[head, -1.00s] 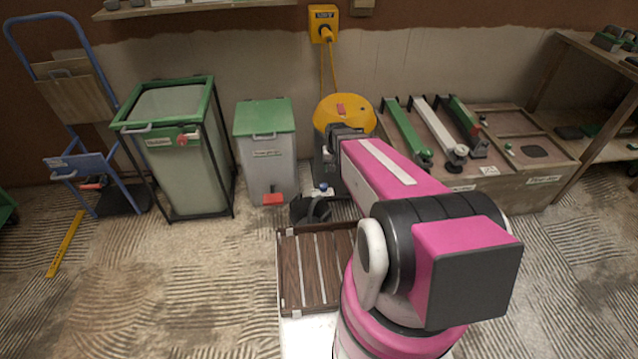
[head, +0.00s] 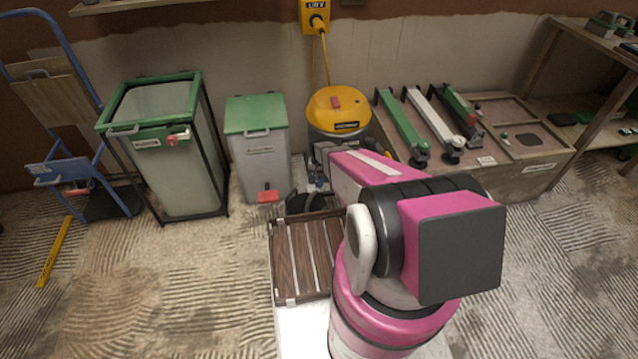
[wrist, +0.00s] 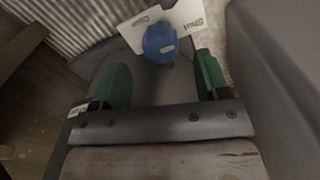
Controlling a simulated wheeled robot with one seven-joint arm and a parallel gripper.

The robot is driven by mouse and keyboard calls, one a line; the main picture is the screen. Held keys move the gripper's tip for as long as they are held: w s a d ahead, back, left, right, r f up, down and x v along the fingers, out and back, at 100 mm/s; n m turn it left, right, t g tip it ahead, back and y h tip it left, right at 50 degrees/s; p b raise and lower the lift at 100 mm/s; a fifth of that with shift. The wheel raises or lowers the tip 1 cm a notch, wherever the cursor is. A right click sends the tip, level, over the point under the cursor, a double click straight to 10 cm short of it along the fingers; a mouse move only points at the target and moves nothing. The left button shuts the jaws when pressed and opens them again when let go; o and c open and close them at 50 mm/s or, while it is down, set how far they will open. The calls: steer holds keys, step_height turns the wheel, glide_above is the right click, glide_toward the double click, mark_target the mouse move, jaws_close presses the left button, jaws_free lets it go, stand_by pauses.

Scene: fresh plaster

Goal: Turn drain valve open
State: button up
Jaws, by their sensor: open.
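The drain valve is a blue knob (wrist: 160,43) in the wrist view, on a dark grey body. A white label plate (wrist: 130,30) lies around its far side, with one word by each end; the right one reads "Shut". My gripper (wrist: 162,70) is open, with a green-padded finger on each side. The knob is centred between the fingers, just past their tips, and neither finger touches it. In the head view the yellow-topped vacuum (head: 338,105) stands behind my forearm, which hides much of its lower part. I cannot make out the knob's turn angle clearly.
A grey bin with a green lid (head: 257,115) stands left of the vacuum, and a green-framed bin (head: 165,150) farther left. A low wooden crate (head: 535,175) with clamps is on the right. A yellow socket box (head: 315,15) is on the wall.

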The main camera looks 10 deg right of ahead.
mark_target(319, 181)
step_height(319, 181, down, 5)
steer(key=shift+f, duration=0.1)
steer(key=c, duration=0.9)
steer(key=shift+c, duration=0.2)
